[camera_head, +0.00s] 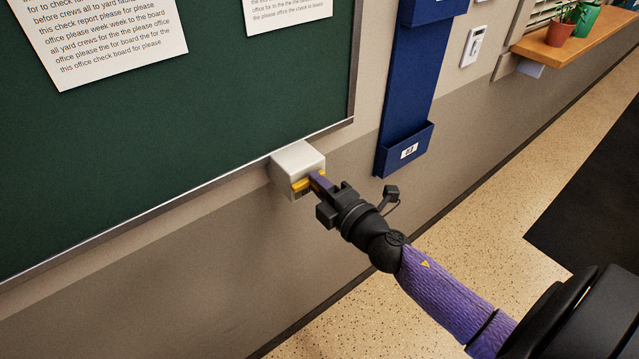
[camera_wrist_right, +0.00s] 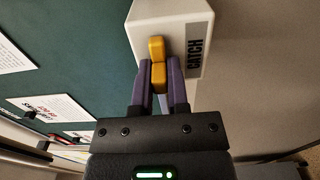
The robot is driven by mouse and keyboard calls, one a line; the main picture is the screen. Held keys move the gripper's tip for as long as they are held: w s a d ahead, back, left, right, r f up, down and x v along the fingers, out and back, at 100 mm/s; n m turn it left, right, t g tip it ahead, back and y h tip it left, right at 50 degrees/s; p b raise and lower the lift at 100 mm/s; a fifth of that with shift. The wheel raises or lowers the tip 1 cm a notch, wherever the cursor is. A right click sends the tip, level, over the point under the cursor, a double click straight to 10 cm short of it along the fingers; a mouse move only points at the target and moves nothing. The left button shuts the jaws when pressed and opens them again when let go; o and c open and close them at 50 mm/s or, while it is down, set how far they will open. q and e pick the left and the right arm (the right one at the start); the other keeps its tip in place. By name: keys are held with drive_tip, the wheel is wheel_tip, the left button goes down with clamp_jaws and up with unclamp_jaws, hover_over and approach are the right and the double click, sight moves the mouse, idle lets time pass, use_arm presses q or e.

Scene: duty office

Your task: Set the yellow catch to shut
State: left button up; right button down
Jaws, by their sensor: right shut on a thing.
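The yellow catch (camera_head: 301,185) sits on the front of a small white box on the wall (camera_head: 296,160), at the lower edge of the green board. In the right wrist view the yellow catch (camera_wrist_right: 157,62) shows on the box (camera_wrist_right: 180,25), beside the label "CATCH". My right gripper (camera_head: 319,182) is at the box, its purple fingers on both sides of the catch. It is shut on the catch in the right wrist view (camera_wrist_right: 159,85). The fingers hide part of the catch. My left gripper is not in view.
A green board (camera_head: 200,100) with white papers (camera_head: 110,40) fills the upper left. A blue wall holder (camera_head: 405,145) hangs right of the box. A wooden shelf with plants (camera_head: 575,35) is at the upper right. The speckled floor (camera_head: 480,215) looks clear below the wall.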

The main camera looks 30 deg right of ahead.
idle(0.8)
drive_tip(key=a+p, duration=0.1)
drive_tip(key=a, duration=0.2)
drive_tip(key=shift+s+a, duration=0.15)
drive_tip(key=shift+a, duration=0.1)
drive_tip(key=c, duration=0.6)
unclamp_jaws()
drive_tip(key=shift+a, duration=0.1)
drive_tip(key=b, duration=0.1)
approach(297, 191)
drive_tip(key=shift+s+r, duration=0.1)
drive_tip(key=shift+s, duration=0.6)
